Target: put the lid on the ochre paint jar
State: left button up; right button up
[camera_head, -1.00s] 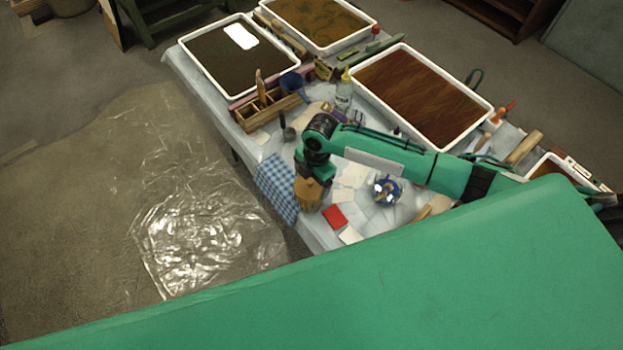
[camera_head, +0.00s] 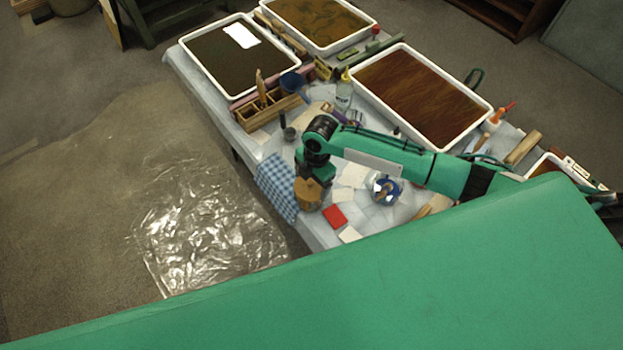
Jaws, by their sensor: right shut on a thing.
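My right arm reaches in from the right, and its wrist points down over the near left part of the table. My right gripper (camera_head: 316,177) is shut; its fingertips are hard to make out. An ochre-brown rounded thing (camera_head: 308,196), which looks like the ochre paint jar, shows right below it at the table's near edge. The lid cannot be made out; what the fingers hold is hidden by the wrist, and the lid fits there. I cannot tell whether it touches the jar. My left gripper is not in view.
A blue checked cloth (camera_head: 276,187) lies left of the jar, and a red card (camera_head: 334,216) lies to its right. A blue-and-white bowl (camera_head: 386,190) stands under my forearm. White-rimmed trays (camera_head: 466,136) and a wooden caddy (camera_head: 268,110) fill the far side.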

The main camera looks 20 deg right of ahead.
dwell(0.7)
dwell(0.3)
jog(key=o, duration=0.8)
jog(key=shift+r+p, duration=0.15)
jog(key=shift+p, duration=0.2)
jog(key=shift+r+p, duration=3.25)
jog(key=shift+r, duration=0.15)
grip_shut()
